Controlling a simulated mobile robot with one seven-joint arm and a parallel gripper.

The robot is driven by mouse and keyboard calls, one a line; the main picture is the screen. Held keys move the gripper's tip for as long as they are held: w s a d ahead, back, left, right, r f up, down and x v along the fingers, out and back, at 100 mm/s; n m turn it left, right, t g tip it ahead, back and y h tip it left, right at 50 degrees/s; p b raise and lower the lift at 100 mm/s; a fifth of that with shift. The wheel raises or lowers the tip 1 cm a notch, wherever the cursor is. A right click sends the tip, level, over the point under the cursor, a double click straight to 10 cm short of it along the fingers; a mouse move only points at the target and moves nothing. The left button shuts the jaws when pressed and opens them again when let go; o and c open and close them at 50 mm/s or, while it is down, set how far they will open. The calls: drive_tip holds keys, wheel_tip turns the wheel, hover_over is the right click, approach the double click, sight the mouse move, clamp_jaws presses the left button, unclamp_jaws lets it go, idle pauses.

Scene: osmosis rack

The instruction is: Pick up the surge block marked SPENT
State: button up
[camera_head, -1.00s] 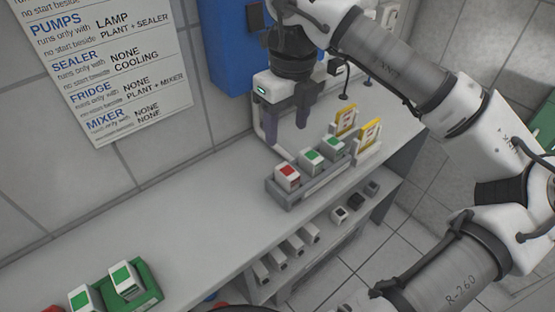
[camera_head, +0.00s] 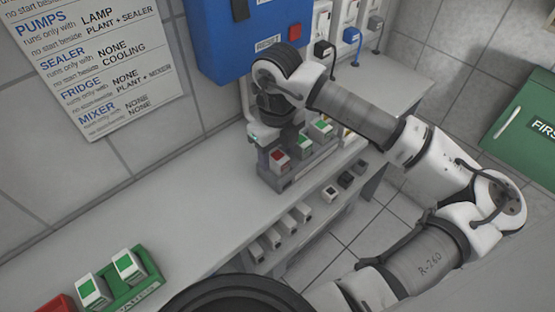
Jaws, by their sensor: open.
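A white block with a red top label (camera_head: 279,161) sits in the near end of a grey rack (camera_head: 277,185) on the bench. It is the only red-labelled block in view; its lettering is too small to read. Two white blocks with green labels, a nearer one (camera_head: 303,146) and a farther one (camera_head: 320,129), sit behind it in the same rack. My gripper (camera_head: 262,151) is low, pointing down just behind and left of the red-labelled block. It is open, but its fingers are mostly hidden, and I cannot tell whether they touch the block.
A green tray (camera_head: 152,291) with two green-labelled blocks (camera_head: 92,291) stands at the bottom left, beside a red tray (camera_head: 57,304). A blue panel (camera_head: 222,42) and plugs (camera_head: 324,50) are behind my arm. The middle bench is clear. Several small blocks (camera_head: 302,211) sit on the lower shelf.

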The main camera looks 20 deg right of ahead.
drive_tip(key=shift+f, duration=0.75)
drive_tip(key=c, duration=1.1)
drive_tip(key=shift+r, duration=0.15)
